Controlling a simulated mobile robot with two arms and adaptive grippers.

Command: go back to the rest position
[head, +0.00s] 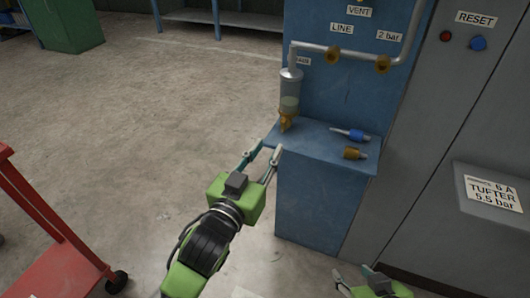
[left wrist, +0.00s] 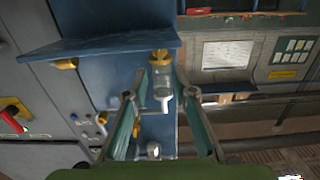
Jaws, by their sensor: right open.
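My left gripper (head: 263,151) is open in front of the blue shelf's left front corner, with nothing between its fingers in the head view. In the left wrist view its two fingers (left wrist: 160,96) stand apart. The clear filter bowl (left wrist: 162,88) appears between them there, apparently beyond the tips. In the head view this bowl (head: 290,92) hangs upright on the pipe above the shelf, with a brass fitting below it. My right gripper (head: 351,272) is open at the bottom edge, empty as far as it shows; its arm is cut off.
A blue-tipped fitting (head: 350,134) and a brass fitting (head: 354,153) lie on the blue shelf (head: 315,145). A grey cabinet (head: 455,120) stands to the right. A red cart (head: 60,270) stands at lower left. The floor (head: 150,120) between is clear.

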